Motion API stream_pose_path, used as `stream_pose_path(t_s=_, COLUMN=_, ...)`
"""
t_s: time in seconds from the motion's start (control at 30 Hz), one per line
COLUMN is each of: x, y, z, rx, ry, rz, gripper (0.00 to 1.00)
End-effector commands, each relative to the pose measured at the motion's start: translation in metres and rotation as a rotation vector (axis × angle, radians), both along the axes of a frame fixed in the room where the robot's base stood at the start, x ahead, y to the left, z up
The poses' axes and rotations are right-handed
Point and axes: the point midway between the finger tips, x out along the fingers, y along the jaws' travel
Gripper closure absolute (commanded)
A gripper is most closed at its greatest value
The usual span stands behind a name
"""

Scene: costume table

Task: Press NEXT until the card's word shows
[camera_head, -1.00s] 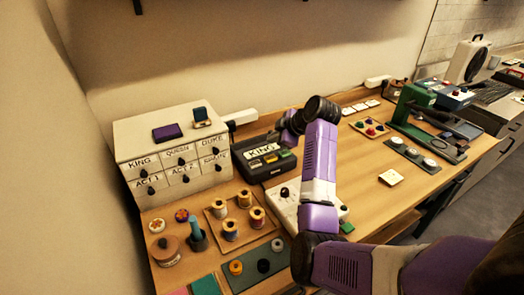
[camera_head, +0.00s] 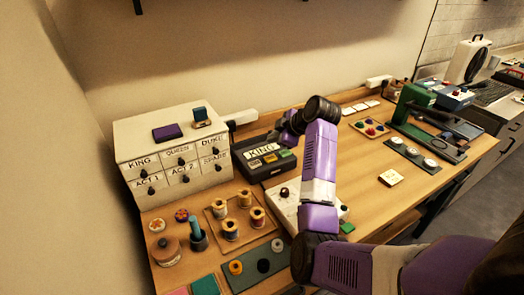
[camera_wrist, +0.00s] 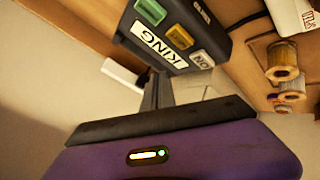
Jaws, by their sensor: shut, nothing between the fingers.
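A dark box (camera_head: 285,170) stands on the table beside the drawer cabinet. Its white display (camera_head: 261,149) reads KING, and it also shows in the wrist view (camera_wrist: 157,44). In the wrist view a green button (camera_wrist: 150,11), a yellow button (camera_wrist: 180,37) and a whitish button (camera_wrist: 202,60) sit in a row on the box. Their labels are too small to read surely. My gripper (camera_wrist: 158,78) is shut and empty, close to the box. In the head view the arm partly hides it. A small pale card (camera_head: 391,177) lies on the table at right; its word is unreadable.
The white cabinet (camera_head: 137,190) has drawers labelled KING, QUEEN, DUKE and others. A tray with thread spools (camera_head: 230,229) stands in front. A white panel (camera_head: 284,203) lies partly under my arm. A green machine (camera_head: 412,103) stands at right. Bare tabletop surrounds the pale card.

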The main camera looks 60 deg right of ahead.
Motion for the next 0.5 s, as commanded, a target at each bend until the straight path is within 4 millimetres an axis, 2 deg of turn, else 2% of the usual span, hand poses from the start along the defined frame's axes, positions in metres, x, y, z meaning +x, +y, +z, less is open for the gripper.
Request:
stream_pose_path(t_s=0.27, x=-0.001, y=0.001, z=-0.004, rx=-0.001, ry=-0.003, rz=-0.016, gripper=1.00)
stream_pose_path(t_s=0.5, x=-0.011, y=0.014, z=-0.034, rx=-0.045, ry=-0.102, rz=-0.228, gripper=1.00)
